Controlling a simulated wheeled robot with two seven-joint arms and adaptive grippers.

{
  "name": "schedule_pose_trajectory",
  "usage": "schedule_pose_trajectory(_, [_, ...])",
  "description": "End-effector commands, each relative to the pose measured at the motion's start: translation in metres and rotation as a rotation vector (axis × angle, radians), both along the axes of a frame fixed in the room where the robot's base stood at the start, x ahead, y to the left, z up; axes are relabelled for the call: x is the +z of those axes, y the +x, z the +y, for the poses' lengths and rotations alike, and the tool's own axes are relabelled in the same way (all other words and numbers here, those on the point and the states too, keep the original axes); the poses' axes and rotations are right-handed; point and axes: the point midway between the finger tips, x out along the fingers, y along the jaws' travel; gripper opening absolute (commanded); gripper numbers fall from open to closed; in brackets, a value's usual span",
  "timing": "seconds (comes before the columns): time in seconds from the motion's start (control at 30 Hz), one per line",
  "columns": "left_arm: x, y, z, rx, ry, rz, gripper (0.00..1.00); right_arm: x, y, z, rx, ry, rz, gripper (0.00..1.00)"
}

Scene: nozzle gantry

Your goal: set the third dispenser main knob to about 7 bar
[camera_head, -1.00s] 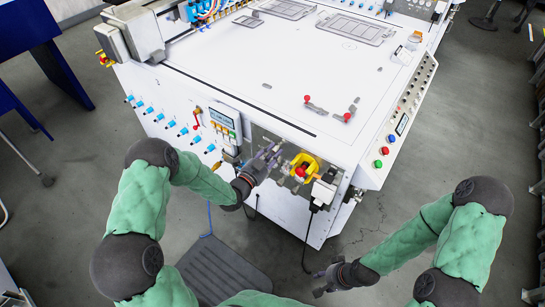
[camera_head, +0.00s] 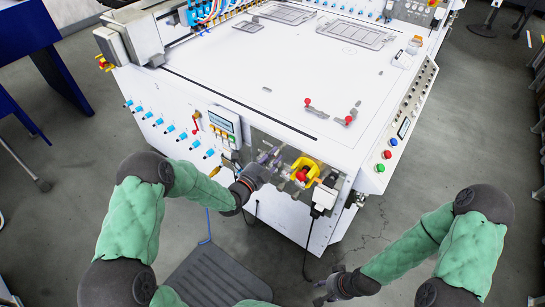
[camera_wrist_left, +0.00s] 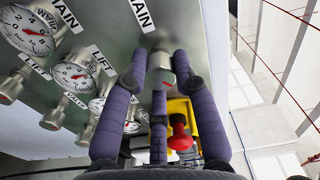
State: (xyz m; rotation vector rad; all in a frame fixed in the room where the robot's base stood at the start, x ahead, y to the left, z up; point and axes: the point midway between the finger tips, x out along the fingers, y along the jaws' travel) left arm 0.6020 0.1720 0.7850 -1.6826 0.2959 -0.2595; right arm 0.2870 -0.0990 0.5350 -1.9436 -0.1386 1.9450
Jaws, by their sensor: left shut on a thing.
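In the left wrist view, a metal main knob (camera_wrist_left: 160,72) sticks out of the panel below a MAIN label (camera_wrist_left: 141,14). The purple fingers of my left gripper (camera_wrist_left: 160,62) are closed around it from both sides. The gauge for this knob is out of the picture, so its pressure cannot be read. In the head view, my left gripper (camera_head: 268,162) is at the front panel of the white machine (camera_head: 250,85), and the knob is hidden there. My right gripper (camera_head: 326,285) hangs low in front of the machine, apart from everything; its fingers are too small to judge.
Other gauges (camera_wrist_left: 75,73) with LIFT labels and metal knobs sit left of the held knob. A red emergency button (camera_wrist_left: 180,137) on a yellow housing (camera_wrist_left: 209,120) is close below the fingers. A white plug box (camera_head: 323,198) with a black cable is just right.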

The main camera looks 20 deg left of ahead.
Motion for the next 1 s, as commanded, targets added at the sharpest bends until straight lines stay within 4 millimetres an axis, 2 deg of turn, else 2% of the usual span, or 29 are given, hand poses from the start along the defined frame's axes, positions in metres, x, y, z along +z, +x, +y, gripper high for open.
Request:
schedule_pose_trajectory(0.37, [-0.001, 0.000, 0.000, 0.000, 0.004, 0.000, 0.00, 0.000, 0.000, 0.000, 0.000, 0.000, 0.000, 0.40])
schedule_pose_trajectory(0.4, [-0.001, 0.000, 0.000, 0.000, 0.004, 0.000, 0.31, 0.000, 0.000, 0.000, 0.000, 0.000, 0.000, 0.40])
schedule_pose_trajectory(0.47, [-0.001, 0.000, 0.000, 0.000, 0.003, 0.001, 0.48, 0.000, 0.000, 0.000, 0.000, 0.000, 0.000, 0.40])
schedule_pose_trajectory(0.5, [-0.001, 0.000, 0.000, 0.000, 0.003, 0.001, 0.52, 0.000, 0.000, 0.000, 0.000, 0.000, 0.000, 0.40])
schedule_pose_trajectory(0.83, [0.000, -0.001, 0.000, 0.000, 0.004, 0.000, 0.52, 0.000, 0.000, 0.000, 0.000, 0.000, 0.000, 0.40])
schedule_pose_trajectory(1.0, [0.000, -0.015, 0.007, 0.003, 0.003, -0.001, 0.52, 0.000, 0.000, 0.000, 0.000, 0.000, 0.000, 0.40])
